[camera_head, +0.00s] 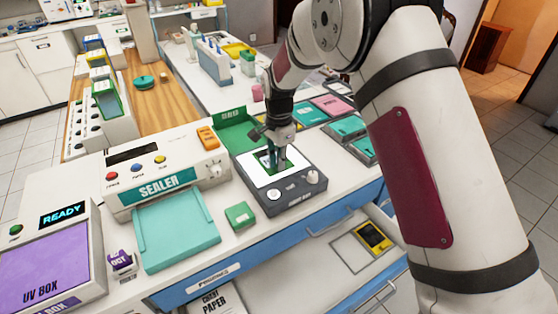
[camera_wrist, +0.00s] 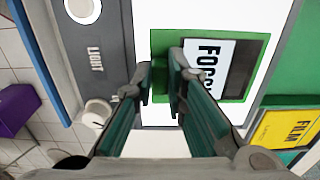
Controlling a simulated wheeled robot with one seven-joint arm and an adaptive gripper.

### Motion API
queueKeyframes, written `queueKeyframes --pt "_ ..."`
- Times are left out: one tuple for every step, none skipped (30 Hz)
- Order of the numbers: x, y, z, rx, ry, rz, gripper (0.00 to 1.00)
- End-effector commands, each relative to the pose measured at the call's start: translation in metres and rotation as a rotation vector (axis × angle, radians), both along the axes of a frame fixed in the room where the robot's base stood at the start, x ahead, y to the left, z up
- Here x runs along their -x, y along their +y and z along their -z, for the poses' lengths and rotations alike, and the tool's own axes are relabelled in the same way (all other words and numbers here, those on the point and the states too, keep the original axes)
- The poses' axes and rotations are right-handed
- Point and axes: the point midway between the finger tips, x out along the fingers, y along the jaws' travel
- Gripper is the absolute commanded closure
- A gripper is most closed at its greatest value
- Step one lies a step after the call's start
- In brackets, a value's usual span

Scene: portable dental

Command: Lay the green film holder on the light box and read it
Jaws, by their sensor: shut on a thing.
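The green film holder (camera_wrist: 160,42) lies flat over the lit white panel of the light box (camera_wrist: 140,14) in the wrist view. It has a white label with partly hidden black letters and a dark window. My gripper (camera_wrist: 162,88) is closed on the holder's near edge, one finger on each side. I cannot tell whether the holder fully touches the panel.
A green tray (camera_head: 237,126) stands behind the light box. The sealer (camera_head: 165,178) is to its left, with a small green box (camera_head: 240,214) in front. Teal and pink cases (camera_head: 333,105) lie behind right. An open drawer (camera_head: 335,255) juts out below.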

Motion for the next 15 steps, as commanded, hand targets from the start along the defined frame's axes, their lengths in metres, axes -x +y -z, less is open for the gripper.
queueKeyframes --pt "-0.0001 0.0001 -0.0002 0.0 0.0 0.0 1.0" --pt "-0.0001 0.0001 -0.0002 0.0 0.0 0.0 1.0" --pt "-0.0001 0.0001 -0.0002 0.0 0.0 0.0 1.0" --pt "-0.0001 0.0001 -0.0002 0.0 0.0 0.0 0.8" --pt "-0.0001 0.0001 -0.0002 0.0 0.0 0.0 0.74" --pt "-0.0001 0.0 -0.0002 0.0 0.0 0.0 0.65" --pt "-0.0001 0.0 -0.0002 0.0 0.0 0.0 0.64" --pt "-0.0001 0.0001 -0.0002 0.0 0.0 0.0 0.64" --pt "-0.0001 0.0 -0.0002 0.0 0.0 0.0 0.64" --pt "-0.0001 0.0 -0.0002 0.0 0.0 0.0 0.64" --pt "-0.0001 0.0001 -0.0002 0.0 0.0 0.0 0.64" --pt "-0.0001 0.0001 -0.0002 0.0 0.0 0.0 0.64" --pt "-0.0001 0.0001 -0.0002 0.0 0.0 0.0 0.64" --pt "-0.0001 0.0001 -0.0001 0.0 0.0 0.0 0.64" --pt "-0.0001 0.0 -0.0006 0.0 0.0 0.0 0.64"
